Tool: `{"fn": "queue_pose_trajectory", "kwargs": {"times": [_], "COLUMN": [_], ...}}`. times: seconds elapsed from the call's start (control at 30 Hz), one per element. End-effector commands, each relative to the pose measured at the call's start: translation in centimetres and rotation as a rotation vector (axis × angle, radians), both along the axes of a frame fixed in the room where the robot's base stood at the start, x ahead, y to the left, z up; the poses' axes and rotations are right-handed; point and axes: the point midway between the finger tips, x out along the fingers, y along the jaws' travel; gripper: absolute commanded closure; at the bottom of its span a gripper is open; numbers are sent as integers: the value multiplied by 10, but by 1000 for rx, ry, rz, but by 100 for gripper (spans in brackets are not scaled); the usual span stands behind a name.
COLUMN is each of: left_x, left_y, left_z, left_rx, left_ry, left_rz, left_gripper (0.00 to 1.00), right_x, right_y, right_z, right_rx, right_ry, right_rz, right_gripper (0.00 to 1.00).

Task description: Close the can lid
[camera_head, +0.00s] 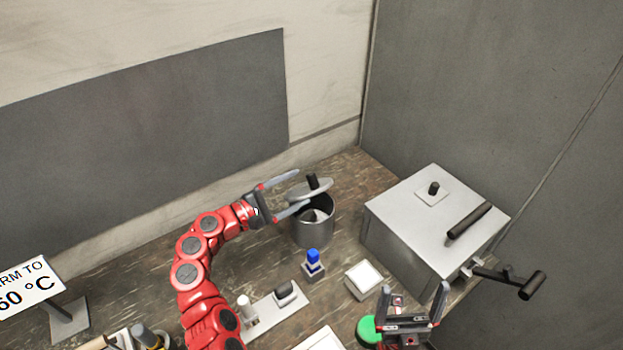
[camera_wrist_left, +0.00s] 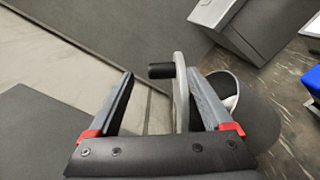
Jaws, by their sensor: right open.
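The can (camera_head: 314,224) is a grey metal cylinder standing on the bench, with something pale inside it. Its round lid (camera_head: 309,189) with a black knob (camera_head: 312,181) is raised and tilted over the can's far side, leaving the mouth partly uncovered. My left gripper (camera_head: 292,190) is open at the lid, with its fingers spread to the lid's left. In the left wrist view the lid (camera_wrist_left: 181,92) is seen edge-on between the fingers, close to the right one, with the can (camera_wrist_left: 255,115) behind that finger. My right gripper (camera_head: 413,300) is open and empty at the lower right.
A grey metal box (camera_head: 400,232) with a black handle stands right of the can. A blue-topped bottle (camera_head: 313,262), a white square block (camera_head: 363,279) and a green round button (camera_head: 368,330) are in front. A sign (camera_head: 30,285) stands at left.

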Motion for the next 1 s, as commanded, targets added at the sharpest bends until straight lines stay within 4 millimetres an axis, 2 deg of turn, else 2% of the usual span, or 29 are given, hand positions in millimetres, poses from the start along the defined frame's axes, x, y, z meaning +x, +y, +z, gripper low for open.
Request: {"fn": "queue_pose_trajectory", "kwargs": {"times": [0.03, 0.2, 0.4, 0.6, 1.0], "left_x": [-7, -33, -53, -60, -61], "left_y": [15, 49, 76, 84, 84], "left_z": [2, 0, 1, 1, 0], "left_rx": [0, -1, 1, 0, 1], "left_ry": [-3, 0, -2, -1, -1], "left_rz": [12, 7, 4, 1, 0], "left_gripper": [16, 16, 16, 16, 16], "right_x": [0, 0, 0, 0, 0], "right_y": [0, 0, 0, 0, 0], "right_z": [2, 2, 2, 2, 2], "right_rx": [0, 0, 0, 0, 0], "right_ry": [0, 0, 0, 0, 0], "right_rz": [0, 0, 0, 0, 0], "right_gripper": [0, 0, 0, 0, 0]}}
